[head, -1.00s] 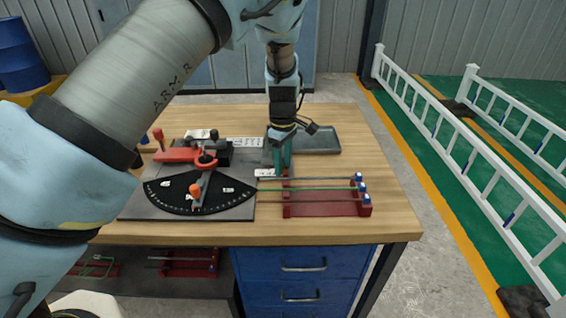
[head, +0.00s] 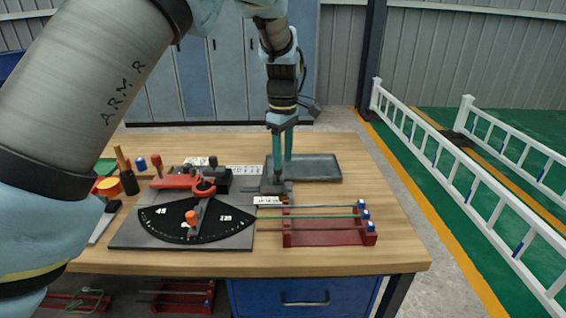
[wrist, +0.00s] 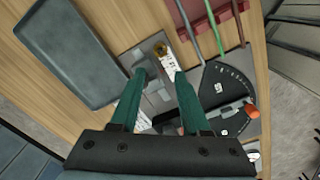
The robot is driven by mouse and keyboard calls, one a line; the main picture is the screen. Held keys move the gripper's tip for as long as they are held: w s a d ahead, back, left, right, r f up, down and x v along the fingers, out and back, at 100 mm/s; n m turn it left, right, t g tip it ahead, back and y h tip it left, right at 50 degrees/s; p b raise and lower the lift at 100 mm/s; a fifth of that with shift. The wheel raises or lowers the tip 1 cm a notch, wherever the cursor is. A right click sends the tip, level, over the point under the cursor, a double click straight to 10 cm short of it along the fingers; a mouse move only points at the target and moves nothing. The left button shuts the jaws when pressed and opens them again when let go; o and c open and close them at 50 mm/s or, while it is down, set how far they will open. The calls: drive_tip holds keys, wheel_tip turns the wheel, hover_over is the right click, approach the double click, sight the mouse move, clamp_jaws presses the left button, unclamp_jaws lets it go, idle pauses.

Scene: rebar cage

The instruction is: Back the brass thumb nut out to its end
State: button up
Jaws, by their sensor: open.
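The brass thumb nut (wrist: 160,48) shows in the wrist view as a small gold knob at the end of the grey stop block, beside a white label strip (wrist: 170,62). In the head view that grey block (head: 270,186) stands at the right end of the bending jig, and the nut is too small to make out clearly. My gripper (wrist: 160,75) points down with its two teal fingers apart and nothing between them. In the head view my gripper (head: 281,172) is above and just behind the block. The nut lies beyond the fingertips, not between them.
The black angle dial (head: 196,219) with its red and orange handles is left of the block. A red rack (head: 330,238) with several rods stands front right. A grey tray (head: 318,168) lies behind. Bare wood is free at the bench's right.

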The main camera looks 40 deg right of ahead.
sight(284, 195)
drive_tip(key=shift+o, duration=1.3)
drive_tip(key=shift+m, duration=0.3)
drive_tip(key=m, duration=0.3)
drive_tip(key=f+m+b, duration=0.1)
drive_tip(key=m, duration=0.2)
drive_tip(key=shift+a, duration=0.1)
wheel_tip(284, 195, down, 10)
drive_tip(key=n+b, duration=0.1)
drive_tip(key=n, duration=3.1)
drive_tip(key=shift+s, duration=0.1)
